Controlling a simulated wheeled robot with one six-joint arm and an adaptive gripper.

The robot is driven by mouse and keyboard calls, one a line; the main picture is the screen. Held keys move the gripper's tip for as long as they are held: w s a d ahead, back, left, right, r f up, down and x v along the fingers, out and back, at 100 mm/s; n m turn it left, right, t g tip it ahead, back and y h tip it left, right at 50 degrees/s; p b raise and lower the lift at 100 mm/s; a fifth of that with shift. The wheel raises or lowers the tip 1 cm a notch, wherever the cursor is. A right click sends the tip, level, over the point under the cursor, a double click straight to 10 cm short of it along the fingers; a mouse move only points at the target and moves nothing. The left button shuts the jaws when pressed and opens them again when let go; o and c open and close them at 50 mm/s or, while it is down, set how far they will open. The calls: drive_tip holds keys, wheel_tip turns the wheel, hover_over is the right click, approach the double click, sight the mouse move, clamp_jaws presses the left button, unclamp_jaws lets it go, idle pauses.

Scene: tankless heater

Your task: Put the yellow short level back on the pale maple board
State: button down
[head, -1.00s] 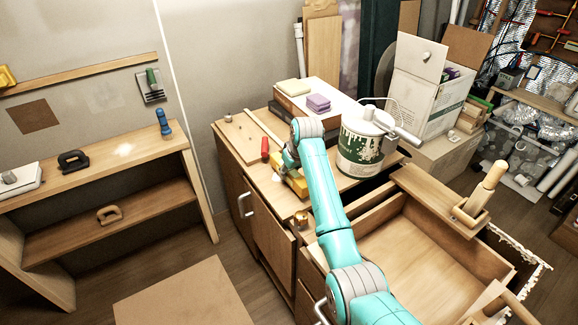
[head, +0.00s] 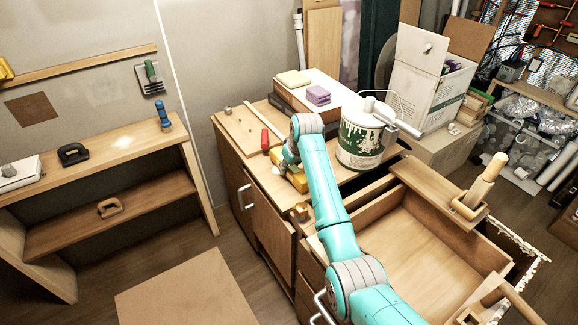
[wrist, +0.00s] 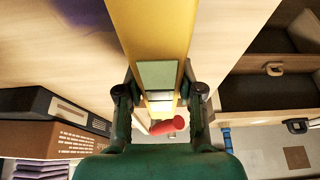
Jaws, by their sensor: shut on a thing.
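The yellow short level (wrist: 150,25) is in my gripper (wrist: 158,100); the wrist view shows its long yellow body running away between the fingers, with a pale green patch near the grip. In the head view the level (head: 298,183) shows as a small yellow piece beside my wrist, low over the cabinet top; most of it is hidden by my arm. I cannot tell whether it touches the wood. A pale wooden board (head: 236,138) lies at the left back of the cabinet top, left of my gripper; I cannot tell for certain that it is the maple board.
A red-handled tool (head: 265,140) lies just left of my gripper. A paint can (head: 362,140) stands close on the right. Behind are a dark box (head: 292,98) with sponges and a strip of wood. An open drawer (head: 430,265) is at front right.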

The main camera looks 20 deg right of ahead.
drive_tip(key=shift+f, duration=0.3)
drive_tip(key=c, duration=0.7)
unclamp_jaws()
drive_tip(key=shift+o, duration=0.2)
drive_tip(key=v, duration=1.2)
